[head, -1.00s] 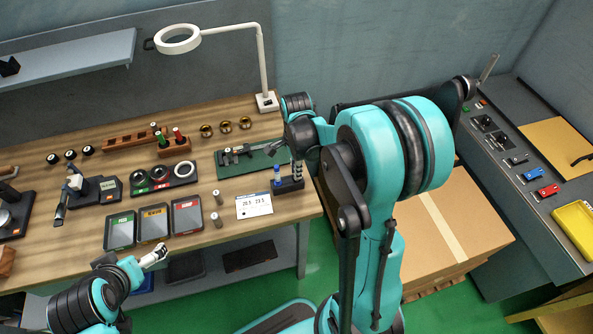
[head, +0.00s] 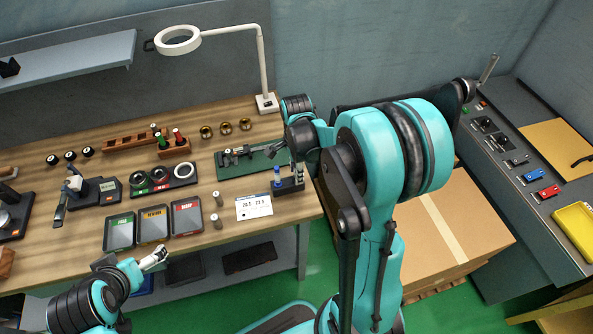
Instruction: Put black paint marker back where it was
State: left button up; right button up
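I cannot pick out the black paint marker for certain. A wooden block (head: 174,151) at the back of the bench holds a green marker (head: 161,141) and a red marker (head: 178,137). My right gripper (head: 296,165) hangs over the bench's right end, above a small black holder (head: 289,188) with a blue-topped piece (head: 277,176) in it. Its fingers are small and partly hidden by my arm, so its grip is unclear. My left gripper (head: 158,255) is low, by the bench's front edge, away from the markers, and its opening is unclear.
A green mat (head: 230,170) with a tool lies left of my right gripper. Three labelled trays (head: 153,225), a white display card (head: 254,206) and two small cylinders (head: 217,198) stand near the front. A ring lamp (head: 178,41) rises behind. A cardboard box (head: 465,235) stands right.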

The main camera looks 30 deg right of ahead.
notch_tip(320, 180, up, 12)
jog(key=p, duration=0.3)
jog(key=shift+f, duration=0.25)
jog(key=shift+r, duration=0.3)
jog(key=shift+s+a+r+n, duration=0.15)
jog(key=shift+a+r+n, duration=0.05)
jog(key=shift+r+n, duration=0.1)
jog(key=s+a+r+n+t, duration=0.2)
jog(key=s+a+n+t, duration=0.5)
jog(key=n, duration=1.3)
jog(key=s+a, duration=0.3)
jog(key=shift+s+r, duration=0.3)
jog(key=shift+s, duration=0.1)
jog(key=shift+a, duration=0.1)
